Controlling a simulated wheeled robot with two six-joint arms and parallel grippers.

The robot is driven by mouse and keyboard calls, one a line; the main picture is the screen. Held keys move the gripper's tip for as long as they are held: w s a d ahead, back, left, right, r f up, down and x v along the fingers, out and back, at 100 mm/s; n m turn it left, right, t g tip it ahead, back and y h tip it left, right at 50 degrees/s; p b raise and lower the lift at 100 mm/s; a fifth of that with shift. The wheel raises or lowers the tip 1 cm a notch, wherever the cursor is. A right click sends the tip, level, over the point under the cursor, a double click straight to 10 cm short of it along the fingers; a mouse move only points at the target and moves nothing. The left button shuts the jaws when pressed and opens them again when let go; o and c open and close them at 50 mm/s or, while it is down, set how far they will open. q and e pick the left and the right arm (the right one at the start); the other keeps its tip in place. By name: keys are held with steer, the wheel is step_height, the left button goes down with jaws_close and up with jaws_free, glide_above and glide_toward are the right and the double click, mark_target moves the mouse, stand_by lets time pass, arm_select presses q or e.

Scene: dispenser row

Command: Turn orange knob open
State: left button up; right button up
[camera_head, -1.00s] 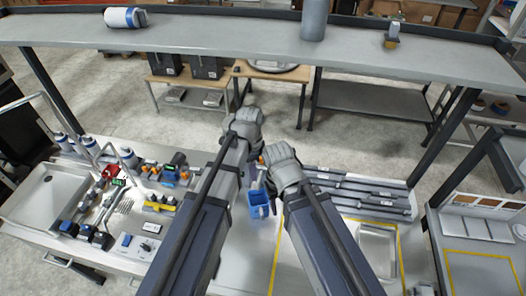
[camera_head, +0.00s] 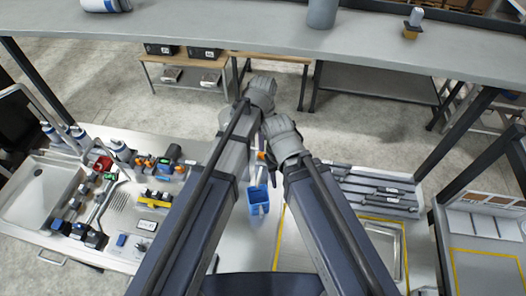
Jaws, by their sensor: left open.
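A small orange part (camera_head: 261,156), which looks like the orange knob, shows in the narrow gap between my two arms. Most of it and what it sits on are hidden by my arms. My left gripper (camera_head: 262,174) is small and partly hidden in the same gap, just below the orange part. It is open. I cannot tell whether it touches the knob. A blue open container (camera_head: 258,202) stands below it on the bench. My right gripper is hidden behind my right arm.
A grey shelf (camera_head: 200,42) crosses the top. A sink (camera_head: 40,196) and several tools with a yellow-and-black item (camera_head: 155,198) fill the left bench. Grey rails (camera_head: 370,190) and a metal tray (camera_head: 384,245) inside yellow lines are at right.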

arm_select(q)
steer(key=shift+w+f+b, duration=0.1)
steer(key=shift+f+b, duration=0.25)
steer(key=shift+f, duration=0.25)
step_height(320, 180, down, 6)
steer(key=b, duration=0.6)
steer(key=shift+f, duration=0.2)
steer(key=shift+r, duration=0.1)
steer(key=shift+c, duration=0.3)
jaws_close()
